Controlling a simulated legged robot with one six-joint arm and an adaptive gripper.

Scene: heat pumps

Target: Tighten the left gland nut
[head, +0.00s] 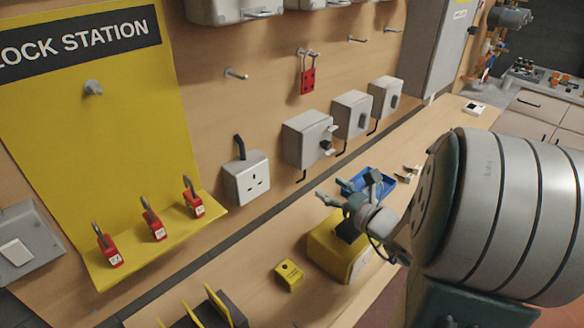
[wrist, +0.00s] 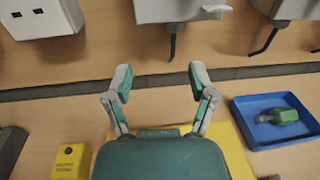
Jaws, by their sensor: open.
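I cannot make out a gland nut clearly in either view. Grey boxes hang in a row on the wooden wall, with black cables bending out below; the leftmost of the row (head: 305,140) has a knob and pale lever parts. My gripper (head: 331,190) is open and empty, in front of the wall and below that box. In the wrist view its two fingers (wrist: 160,76) are spread apart, below a grey box (wrist: 175,10) with a short black cable stub (wrist: 173,42). Nothing is between the fingers.
A blue tray (wrist: 238,112) holding a green and grey part (wrist: 284,116) lies right of my gripper. A yellow block (head: 324,245) stands beneath it. A small yellow box (head: 289,275) and a socket box (head: 246,180) are to the left. Red padlocks (head: 153,226) sit on the yellow lock station.

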